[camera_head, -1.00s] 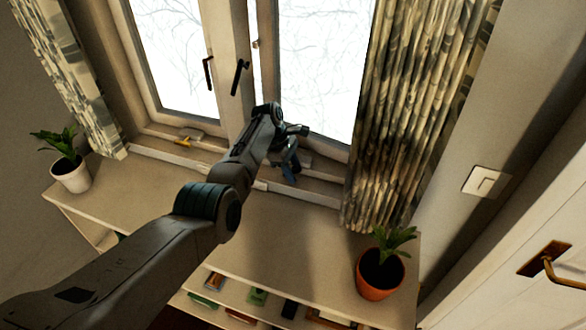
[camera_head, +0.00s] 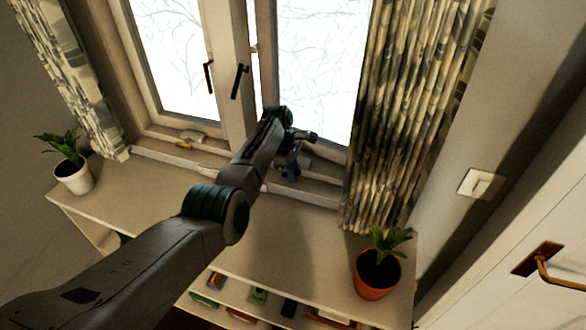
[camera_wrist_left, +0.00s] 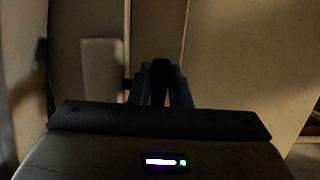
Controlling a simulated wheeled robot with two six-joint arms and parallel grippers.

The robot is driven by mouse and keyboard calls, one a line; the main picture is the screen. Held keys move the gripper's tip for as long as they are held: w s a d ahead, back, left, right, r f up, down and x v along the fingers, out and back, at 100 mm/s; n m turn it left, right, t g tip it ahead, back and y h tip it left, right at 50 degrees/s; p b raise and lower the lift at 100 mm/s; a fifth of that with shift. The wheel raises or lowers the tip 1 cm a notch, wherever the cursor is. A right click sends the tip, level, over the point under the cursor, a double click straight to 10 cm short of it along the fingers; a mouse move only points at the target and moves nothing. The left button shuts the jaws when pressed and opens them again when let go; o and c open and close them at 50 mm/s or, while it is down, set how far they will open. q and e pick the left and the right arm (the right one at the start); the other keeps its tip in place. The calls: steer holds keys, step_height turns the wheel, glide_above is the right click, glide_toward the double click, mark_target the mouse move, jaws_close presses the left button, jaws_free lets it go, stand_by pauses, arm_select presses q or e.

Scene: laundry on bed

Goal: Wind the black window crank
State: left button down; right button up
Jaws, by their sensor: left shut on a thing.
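My left arm reaches from the lower left to the foot of the window. My left gripper (camera_head: 291,171) is low at the sill, pointing down, and small and dark in the head view. In the left wrist view its two bluish fingers (camera_wrist_left: 161,88) are closed on a black upright piece, the black window crank (camera_wrist_left: 160,70). Only its top end shows between the fingers. The rest of the crank is hidden by the gripper, and I cannot make it out in the head view. My right gripper is not in view.
Two dark window handles (camera_head: 239,82) sit on the frames above. A shelf top (camera_head: 270,225) below the sill carries a white-potted plant (camera_head: 74,174) and an orange-potted plant (camera_head: 378,273). A patterned curtain (camera_head: 405,110) hangs close right of the gripper.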

arm_select(q)
steer(key=shift+d+f+t+y+p, duration=0.1)
steer(key=shift+t+y+p, duration=0.1)
steer(key=shift+y, duration=0.35)
steer(key=shift+d+t+y+p, duration=0.1)
steer(key=shift+y+p, duration=0.05)
steer(key=shift+y, duration=0.4)
steer(key=shift+f+y, duration=0.1)
steer(key=shift+y, duration=0.5)
steer(key=shift+t+y+b, duration=0.5)
steer(key=shift+y, duration=0.2)
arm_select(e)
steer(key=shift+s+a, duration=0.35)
arm_select(q)
steer(key=shift+s, duration=0.1)
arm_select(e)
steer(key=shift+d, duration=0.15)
arm_select(q)
steer(key=c, duration=1.4)
jaws_free()
steer(key=shift+o, duration=0.2)
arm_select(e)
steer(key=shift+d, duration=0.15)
